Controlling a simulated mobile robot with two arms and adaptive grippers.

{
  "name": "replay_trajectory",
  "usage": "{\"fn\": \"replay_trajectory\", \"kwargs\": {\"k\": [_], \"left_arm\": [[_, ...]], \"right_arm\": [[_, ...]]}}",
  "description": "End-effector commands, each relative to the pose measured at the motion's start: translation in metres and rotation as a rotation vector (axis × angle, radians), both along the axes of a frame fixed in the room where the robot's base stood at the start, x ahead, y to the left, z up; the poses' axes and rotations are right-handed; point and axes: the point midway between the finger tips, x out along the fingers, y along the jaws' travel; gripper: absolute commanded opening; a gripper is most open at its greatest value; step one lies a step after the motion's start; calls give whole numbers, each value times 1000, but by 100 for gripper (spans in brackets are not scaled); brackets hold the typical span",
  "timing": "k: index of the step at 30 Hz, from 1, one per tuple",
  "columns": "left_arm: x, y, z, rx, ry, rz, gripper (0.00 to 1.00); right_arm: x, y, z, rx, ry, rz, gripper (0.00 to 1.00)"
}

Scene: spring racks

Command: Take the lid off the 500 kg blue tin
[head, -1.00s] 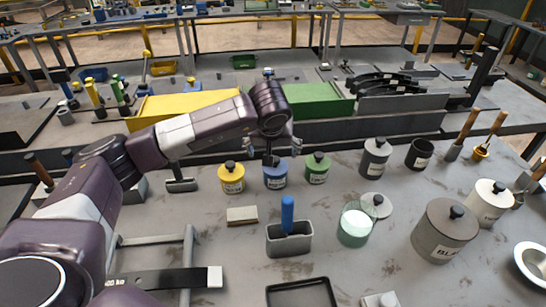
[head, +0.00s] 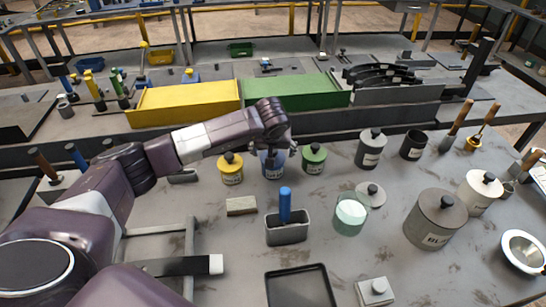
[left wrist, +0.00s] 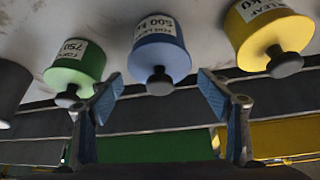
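The blue tin (head: 272,169) stands upright on the grey bench between a yellow tin (head: 230,172) and a green tin (head: 314,162). In the left wrist view the blue tin (left wrist: 161,55) shows upside down, with a "500" label and a black lid knob (left wrist: 160,84). My left gripper (left wrist: 160,80) is open, its two blue-padded fingers apart on either side of the knob's line and not touching it as far as I can see. In the head view my left gripper (head: 273,148) is over the blue tin and hides its top. My right gripper is out of view.
The green tin (left wrist: 77,65) and yellow tin (left wrist: 270,35) stand close on both sides. In front are a grey holder (head: 288,232) with a blue handle, a small block (head: 241,206) and a black tray (head: 300,289). A green box (head: 295,100) lies behind.

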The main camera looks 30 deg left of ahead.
Motion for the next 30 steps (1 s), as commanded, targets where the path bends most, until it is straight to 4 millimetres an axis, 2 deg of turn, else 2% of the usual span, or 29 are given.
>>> {"fn": "replay_trajectory", "kwargs": {"k": [1, 9, 17, 23, 26, 30], "left_arm": [[0, 0, 0, 0, 0, 0, 63], [0, 0, 1, 0, 0, 0, 33], [0, 0, 2, 0, -2, 0, 33], [2, 0, 16, 0, -7, -1, 33], [2, 0, 32, 0, -8, 0, 33], [2, 0, 66, 0, -10, 0, 33]], "right_arm": [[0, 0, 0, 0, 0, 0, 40], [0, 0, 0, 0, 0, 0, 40], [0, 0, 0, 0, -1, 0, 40], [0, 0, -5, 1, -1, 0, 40], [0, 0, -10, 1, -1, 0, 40], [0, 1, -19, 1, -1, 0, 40]]}}
